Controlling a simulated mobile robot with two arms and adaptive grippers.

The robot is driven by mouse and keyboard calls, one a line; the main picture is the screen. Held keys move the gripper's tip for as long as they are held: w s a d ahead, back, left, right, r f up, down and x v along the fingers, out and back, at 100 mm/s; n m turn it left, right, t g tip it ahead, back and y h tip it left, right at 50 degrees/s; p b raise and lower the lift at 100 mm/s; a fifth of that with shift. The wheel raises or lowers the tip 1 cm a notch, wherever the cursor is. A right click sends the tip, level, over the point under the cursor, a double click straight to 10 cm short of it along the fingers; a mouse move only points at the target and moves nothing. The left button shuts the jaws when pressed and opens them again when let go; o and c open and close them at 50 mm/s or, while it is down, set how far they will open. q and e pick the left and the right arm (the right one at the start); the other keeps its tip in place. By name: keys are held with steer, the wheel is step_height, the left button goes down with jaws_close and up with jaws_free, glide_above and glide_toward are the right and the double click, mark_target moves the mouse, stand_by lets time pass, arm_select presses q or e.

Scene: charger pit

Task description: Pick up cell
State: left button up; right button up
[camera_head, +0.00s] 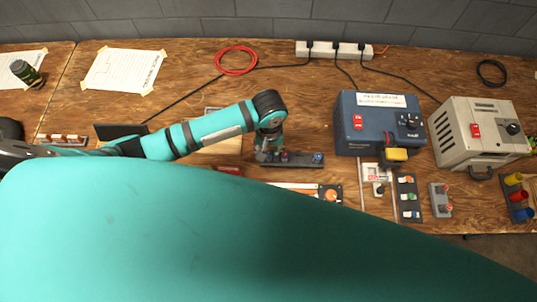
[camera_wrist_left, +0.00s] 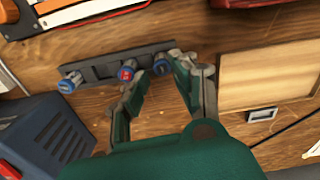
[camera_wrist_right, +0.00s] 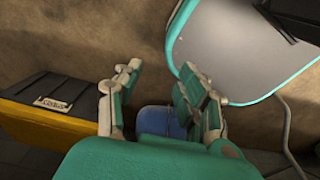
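A dark rack (camera_head: 303,161) lies on the wooden bench and holds cells in a row. My right gripper (camera_wrist_right: 165,85) is open and empty, away from the bench.
A blue charger box (camera_head: 372,125) and a beige box (camera_head: 478,130) stand right of the rack. A wooden board (camera_wrist_left: 262,75) lies beside it. My teal arm covers the front of the head view. A yellow-and-black case (camera_wrist_right: 50,115) and blue container (camera_wrist_right: 158,121) are near my right gripper.

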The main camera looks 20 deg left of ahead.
arm_select(q)
steer(key=f, duration=0.4)
steer(key=shift+w+a+f+p, duration=0.15)
steer(key=shift+w+f+p, duration=0.1)
steer(key=shift+p, duration=0.15)
steer(key=shift+f, duration=0.25)
arm_select(e)
steer(key=shift+s+a+r, duration=0.15)
steer(key=shift+s+r, duration=0.05)
steer(key=shift+s, duration=0.25)
steer(key=shift+s+a+r, duration=0.15)
steer(key=shift+s+r, duration=0.05)
steer(key=shift+s, duration=0.2)
arm_select(q)
steer(key=shift+c, duration=0.4)
steer(key=c, duration=0.5)
jaws_close()
arm_select(e)
steer(key=shift+w, duration=0.2)
